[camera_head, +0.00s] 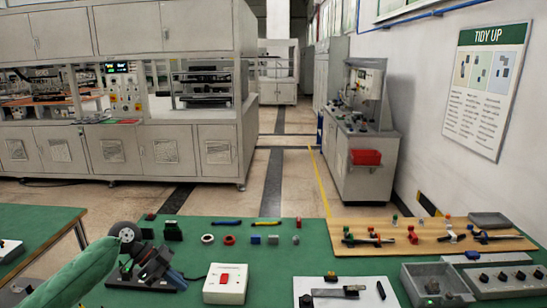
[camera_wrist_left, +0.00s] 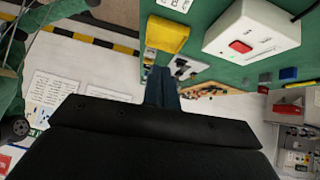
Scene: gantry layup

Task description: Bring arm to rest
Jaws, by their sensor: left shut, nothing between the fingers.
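My left arm, in a green sleeve, comes in from the lower left of the head view. Its dark gripper (camera_head: 198,279) is above the green table (camera_head: 270,265), just left of the white box with a red switch (camera_head: 226,283). In the left wrist view the blue-grey fingers (camera_wrist_left: 161,80) are together with nothing between them. The white box (camera_wrist_left: 250,28) shows there at upper right, apart from the fingers. My right gripper is in neither view.
Small parts lie along the table's far side. A wooden board (camera_head: 350,227) with tools, a grey bin (camera_head: 408,284) and a white sheet (camera_head: 330,301) are to the right. A yellow block (camera_wrist_left: 167,35) shows near the fingers in the wrist view.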

